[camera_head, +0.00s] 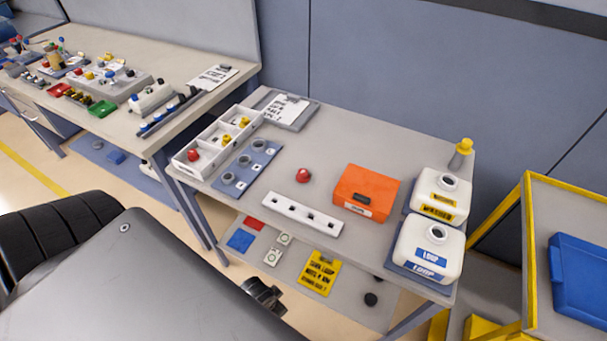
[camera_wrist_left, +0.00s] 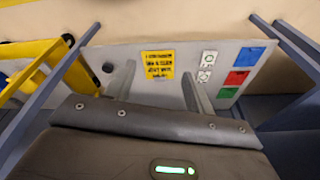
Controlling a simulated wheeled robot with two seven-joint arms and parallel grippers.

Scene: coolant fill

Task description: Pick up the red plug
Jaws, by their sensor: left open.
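A red plug (camera_head: 303,175) stands alone on the grey table (camera_head: 330,150), left of the orange box. A second red plug (camera_head: 193,156) sits in the near compartment of the white divided tray (camera_head: 180,168). My left arm fills the lower left of the head view and hides part of the floor. In the left wrist view my left gripper (camera_wrist_left: 158,82) has its two grey fingers apart with nothing between them, over the lower shelf in the picture. Neither red plug shows in that view. My right gripper is not in view.
An orange box (camera_head: 366,190), a white slotted bar (camera_head: 300,213) and a blue-grey block with rings (camera_head: 245,166) surround the lone plug. Two white jugs (camera_head: 440,190) stand at the right. A yellow-framed cart (camera_head: 528,250) stands further right. The lower shelf (camera_wrist_left: 140,55) holds a yellow label.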

